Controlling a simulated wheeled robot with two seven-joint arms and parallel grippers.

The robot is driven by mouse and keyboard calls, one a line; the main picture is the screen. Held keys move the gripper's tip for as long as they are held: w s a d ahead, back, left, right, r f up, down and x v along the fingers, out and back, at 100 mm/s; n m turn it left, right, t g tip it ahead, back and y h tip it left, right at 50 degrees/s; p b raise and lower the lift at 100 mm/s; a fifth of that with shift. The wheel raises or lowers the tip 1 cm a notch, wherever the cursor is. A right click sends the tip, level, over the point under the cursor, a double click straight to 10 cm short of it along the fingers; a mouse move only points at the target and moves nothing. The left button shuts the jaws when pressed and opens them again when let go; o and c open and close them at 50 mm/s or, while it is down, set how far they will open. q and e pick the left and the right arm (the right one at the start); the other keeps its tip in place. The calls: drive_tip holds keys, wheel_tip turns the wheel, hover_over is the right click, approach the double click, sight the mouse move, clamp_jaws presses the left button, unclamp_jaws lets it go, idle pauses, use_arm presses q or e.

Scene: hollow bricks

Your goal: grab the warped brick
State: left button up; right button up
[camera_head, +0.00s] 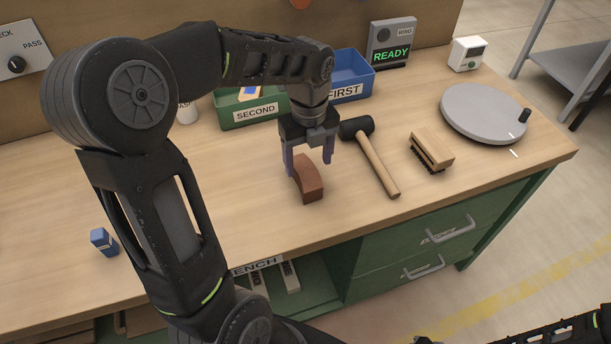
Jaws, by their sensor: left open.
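A reddish-brown curved brick (309,182) rests on the wooden workbench top (250,225), near its middle. My left gripper (310,167) points down over the brick from behind. Its fingers are apart, one on each side of the brick's upper part. I cannot tell whether the fingers touch the brick. My right gripper does not show; only a dark arm part of mine is at the lower right corner.
A black-headed mallet (377,165) and a brush (431,148) lie right of the brick. A grey turntable (484,112) stands farther right. A green SECOND bin (254,112) and a blue FIRST bin (350,75) stand behind. A small blue block (104,242) is at left.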

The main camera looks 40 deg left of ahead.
sight(307, 171)
use_arm(q)
wheel_tip(307, 171, down, 5)
drive_tip(key=shift+s+a+r, duration=0.1)
drive_tip(key=shift+c, duration=0.2)
idle(0.4)
clamp_jaws()
idle(0.6)
